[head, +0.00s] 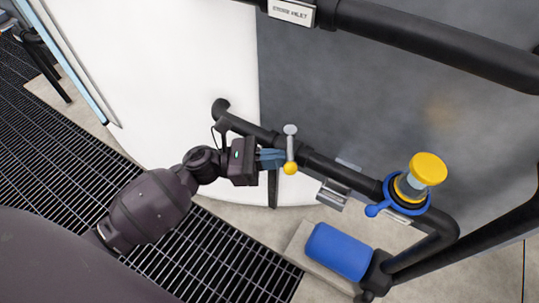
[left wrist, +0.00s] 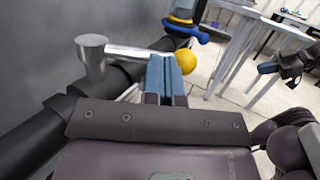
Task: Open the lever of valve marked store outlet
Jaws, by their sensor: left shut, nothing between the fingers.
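A valve lever (head: 291,147) with a grey metal bar and a yellow ball end sits on the lower black pipe, lying across the pipe's line. It also shows in the left wrist view (left wrist: 125,53), with a round grey hub at left and the yellow ball at right. My left gripper (head: 283,158) has its blue fingers shut and empty, right beside the bar near the ball; in the left wrist view the fingertips (left wrist: 167,60) overlap the bar. I cannot tell whether they touch. A dark gripper with bluish fingers, apparently my right one (left wrist: 266,68), shows small at right; its jaw state is unclear.
A grey tag plate (head: 333,195) hangs on the lower pipe, its text unreadable. A blue-ringed fitting with a yellow cap (head: 428,169) and a blue cylinder (head: 338,251) stand to the right. An upper pipe (head: 430,47) carries a label (head: 291,11) ending in "INLET". Floor grating (head: 215,250) lies below.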

